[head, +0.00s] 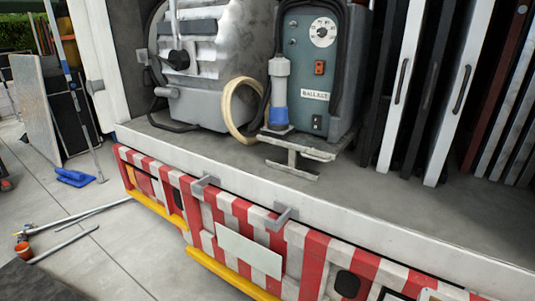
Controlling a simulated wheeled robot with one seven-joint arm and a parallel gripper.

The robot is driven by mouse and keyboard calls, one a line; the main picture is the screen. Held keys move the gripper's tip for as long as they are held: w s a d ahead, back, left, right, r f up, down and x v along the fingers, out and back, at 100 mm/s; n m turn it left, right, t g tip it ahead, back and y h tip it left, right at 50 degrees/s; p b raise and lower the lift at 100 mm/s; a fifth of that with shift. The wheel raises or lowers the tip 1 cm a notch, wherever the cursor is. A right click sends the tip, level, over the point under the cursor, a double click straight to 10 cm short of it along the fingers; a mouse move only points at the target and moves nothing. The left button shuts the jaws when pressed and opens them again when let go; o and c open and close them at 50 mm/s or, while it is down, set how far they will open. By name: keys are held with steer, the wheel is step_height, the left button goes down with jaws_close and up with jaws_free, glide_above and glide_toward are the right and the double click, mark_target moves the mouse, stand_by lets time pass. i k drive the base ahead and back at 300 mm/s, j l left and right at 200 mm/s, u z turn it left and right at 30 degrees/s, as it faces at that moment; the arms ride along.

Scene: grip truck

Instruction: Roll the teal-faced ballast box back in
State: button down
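The teal-faced ballast box (315,75) stands upright on the truck's bed floor. Its front has a round white dial, an orange-red switch, a label and a dark socket. A black cable arches over its face. A flat metal plate (318,154) with a lower crossbar shows at the foot of its front, close to the bed's front edge; how it joins the box is unclear. A pale grey cylinder with a blue band (280,95) stands upright in front of the box's left side and hides part of it. My gripper is not in view.
A ribbed silver machine (207,60) and a coiled cream hose (238,110) stand left of the box. Upright panels (455,115) fill the right. Two grey brackets (283,216) stick out from the striped bumper (315,255). Poles (68,242) lie on the paving at left.

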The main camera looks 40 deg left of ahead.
mark_target(334, 95)
steer(key=u, duration=1.55)
steer(key=i+l+u, duration=0.15)
steer(key=i+u, duration=0.2)
steer(key=i, duration=0.1)
